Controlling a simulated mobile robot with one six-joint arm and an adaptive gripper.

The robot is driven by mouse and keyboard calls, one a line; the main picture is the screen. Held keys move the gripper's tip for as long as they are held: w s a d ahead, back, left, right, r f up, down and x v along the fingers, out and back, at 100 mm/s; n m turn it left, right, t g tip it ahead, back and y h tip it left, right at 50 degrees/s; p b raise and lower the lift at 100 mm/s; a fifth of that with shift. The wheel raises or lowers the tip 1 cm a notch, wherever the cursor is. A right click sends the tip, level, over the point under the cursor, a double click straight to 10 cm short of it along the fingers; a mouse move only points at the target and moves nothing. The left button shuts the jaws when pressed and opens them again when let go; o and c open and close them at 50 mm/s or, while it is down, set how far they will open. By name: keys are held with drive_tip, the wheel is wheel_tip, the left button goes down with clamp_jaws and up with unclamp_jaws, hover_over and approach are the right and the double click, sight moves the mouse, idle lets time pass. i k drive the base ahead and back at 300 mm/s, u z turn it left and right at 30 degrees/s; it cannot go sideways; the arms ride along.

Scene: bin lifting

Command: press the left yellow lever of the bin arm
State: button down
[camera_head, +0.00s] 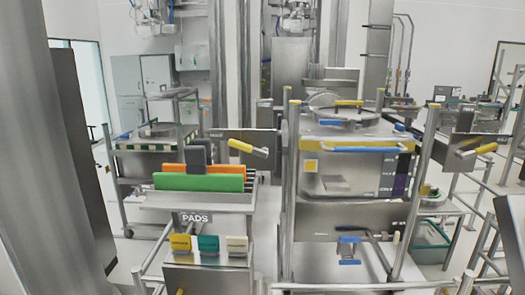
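The left yellow lever (241,146) sticks out to the right from a flat metal plate on the left side of the bin arm (288,190), a metal frame with upright posts. A matching right yellow lever (476,149) sits on a plate at the right side. Between them stands a large metal bin (350,215) with a yellow band and a blue front handle (352,149). My gripper is not seen in this view, so its distance from the levers cannot be told.
A pads rack (155,203) with green, orange and grey pads stands left of the bin. Below it is a box (208,279) with yellow, teal and cream tags. A cart (124,166) stands behind left. Metal rails cross the lower right. Some floor shows at the left.

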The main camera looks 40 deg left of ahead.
sight(264, 153)
drive_tip(key=u, duration=0.1)
drive_tip(key=i, duration=0.8)
drive_tip(key=u, duration=0.8)
drive_tip(key=i, duration=0.8)
drive_tip(key=u, duration=0.55)
drive_tip(key=k, duration=0.9)
drive_tip(key=u, duration=0.2)
drive_tip(key=i, duration=0.3)
drive_tip(key=z, duration=0.05)
